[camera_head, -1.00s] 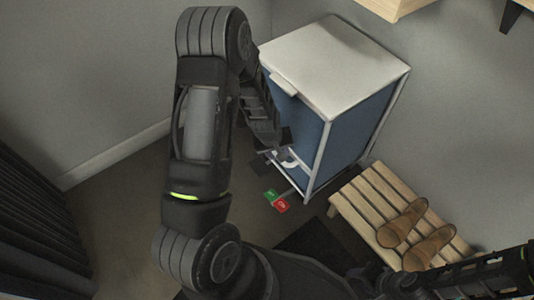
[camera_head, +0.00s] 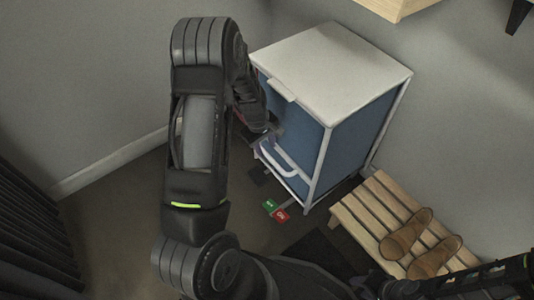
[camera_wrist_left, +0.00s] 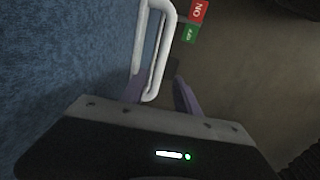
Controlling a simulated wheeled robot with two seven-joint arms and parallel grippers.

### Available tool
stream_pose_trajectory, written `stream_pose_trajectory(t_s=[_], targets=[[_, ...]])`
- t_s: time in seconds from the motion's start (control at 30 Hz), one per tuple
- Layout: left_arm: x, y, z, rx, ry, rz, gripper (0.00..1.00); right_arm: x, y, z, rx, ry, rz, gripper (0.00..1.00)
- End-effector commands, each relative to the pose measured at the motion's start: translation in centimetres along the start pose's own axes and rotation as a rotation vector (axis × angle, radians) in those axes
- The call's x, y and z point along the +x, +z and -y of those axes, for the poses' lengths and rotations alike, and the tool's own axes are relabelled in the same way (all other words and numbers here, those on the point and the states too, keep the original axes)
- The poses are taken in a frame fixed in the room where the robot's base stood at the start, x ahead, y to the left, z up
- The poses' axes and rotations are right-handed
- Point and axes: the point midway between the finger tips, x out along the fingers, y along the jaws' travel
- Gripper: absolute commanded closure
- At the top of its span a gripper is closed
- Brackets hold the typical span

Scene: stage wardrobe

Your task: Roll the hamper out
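The hamper stands upright, with a white lid (camera_head: 335,70), blue sides (camera_head: 355,135) and a white frame. Its white handle (camera_head: 288,163) sticks out from the side facing the lower left; it also shows in the left wrist view (camera_wrist_left: 158,45). My left gripper (camera_head: 268,140) is at the upper end of this handle. In the left wrist view its two purple fingers (camera_wrist_left: 160,95) are apart, with the handle's near end between them. I cannot tell whether they touch it. A green tab (camera_head: 269,205) and a red tab (camera_head: 281,215) sit low at the hamper's foot. My right arm is at the lower right; its fingers cannot be made out.
A slatted wooden bench (camera_head: 362,212) with brown shoes (camera_head: 407,236) stands right of the hamper's foot. Walls close in behind and at the right. A dark curtain (camera_head: 35,235) hangs at the lower left. Bare floor (camera_head: 110,210) lies left of the hamper. A wooden shelf (camera_head: 395,8) shows at the top.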

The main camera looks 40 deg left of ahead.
Motion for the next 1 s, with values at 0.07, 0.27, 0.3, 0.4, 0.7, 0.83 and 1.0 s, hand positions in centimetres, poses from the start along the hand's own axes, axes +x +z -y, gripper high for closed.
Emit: stream_pose_trajectory(t_s=[0.07,0.27,0.3,0.4,0.7,0.83,1.0], targets=[[1.8,0.0,0.1,0.001,0.000,0.000,0.62,0.8,-0.1,-0.4,0.003,0.002,-0.004,0.64],[4.5,0.0,0.0,0.001,0.000,0.000,0.62,1.8,-0.4,-0.9,0.005,0.004,-0.011,0.64],[4.8,0.0,0.0,0.001,0.000,0.000,0.62,1.9,-0.4,-0.9,0.006,0.004,-0.012,0.64],[5.2,0.0,-0.1,0.001,0.001,0.000,0.62,2.0,-0.5,-0.9,0.006,0.004,-0.013,0.64],[5.2,0.0,-0.1,0.001,0.002,-0.001,0.65,1.9,-0.5,-0.9,0.005,0.004,-0.014,0.64],[5.1,0.0,-0.1,0.001,0.001,-0.001,0.76,1.9,-0.5,-0.9,0.005,0.004,-0.013,0.64],[5.1,0.0,-0.1,0.001,0.001,-0.001,0.90,1.9,-0.5,-0.9,0.005,0.004,-0.013,0.64]])
